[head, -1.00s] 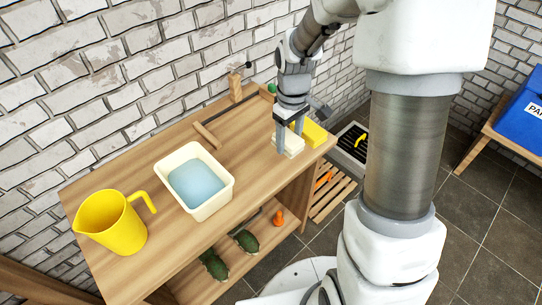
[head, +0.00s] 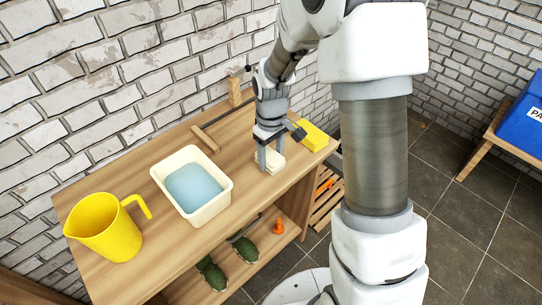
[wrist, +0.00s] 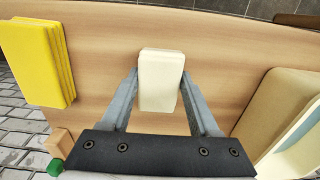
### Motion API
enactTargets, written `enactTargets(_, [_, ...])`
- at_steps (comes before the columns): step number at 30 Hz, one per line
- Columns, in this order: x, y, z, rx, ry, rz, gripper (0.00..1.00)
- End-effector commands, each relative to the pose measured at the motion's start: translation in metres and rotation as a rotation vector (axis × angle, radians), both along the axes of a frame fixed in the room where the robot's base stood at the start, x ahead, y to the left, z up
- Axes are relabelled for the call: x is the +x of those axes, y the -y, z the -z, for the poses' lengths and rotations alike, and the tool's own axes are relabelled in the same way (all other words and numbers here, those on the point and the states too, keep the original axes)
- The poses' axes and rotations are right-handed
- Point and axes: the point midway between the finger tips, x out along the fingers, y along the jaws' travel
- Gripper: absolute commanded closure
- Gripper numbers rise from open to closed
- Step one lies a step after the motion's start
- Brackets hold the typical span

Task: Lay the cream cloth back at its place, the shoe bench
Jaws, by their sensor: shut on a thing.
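The cream cloth (head: 269,164) is a small folded pad at the right part of the wooden bench top (head: 235,130). My gripper (head: 271,160) points down with its fingers on either side of the cloth and is shut on it. In the wrist view the cloth (wrist: 160,80) sits between the two grey fingertips (wrist: 160,88). I cannot tell whether its underside touches the wood. I cannot tell which piece of furniture is the shoe bench; this wooden bench has a lower shelf (head: 228,262) with green items on it.
A cream basin (head: 220,203) with blue contents stands left of the cloth, and a yellow jug (head: 105,228) farther left. A yellow stack (head: 314,136) lies right of the cloth. Wooden pieces (head: 205,138) are at the back. A blue box (head: 525,120) is far right.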

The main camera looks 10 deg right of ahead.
Motion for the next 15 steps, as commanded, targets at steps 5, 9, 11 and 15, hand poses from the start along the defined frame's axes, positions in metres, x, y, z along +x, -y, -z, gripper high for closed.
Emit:
enactTargets(5, [-0.0001,0.0001,0.0024,0.000,0.000,0.000,0.21])
enactTargets(9, [-0.0002,0.0001,0.0024,0.000,0.000,0.000,0.09])
enactTargets(11, [-0.0002,0.0001,0.0024,0.000,0.000,0.000,0.09])
enactTargets(15, [-0.0001,0.0001,0.0019,0.000,0.000,0.000,0.09])
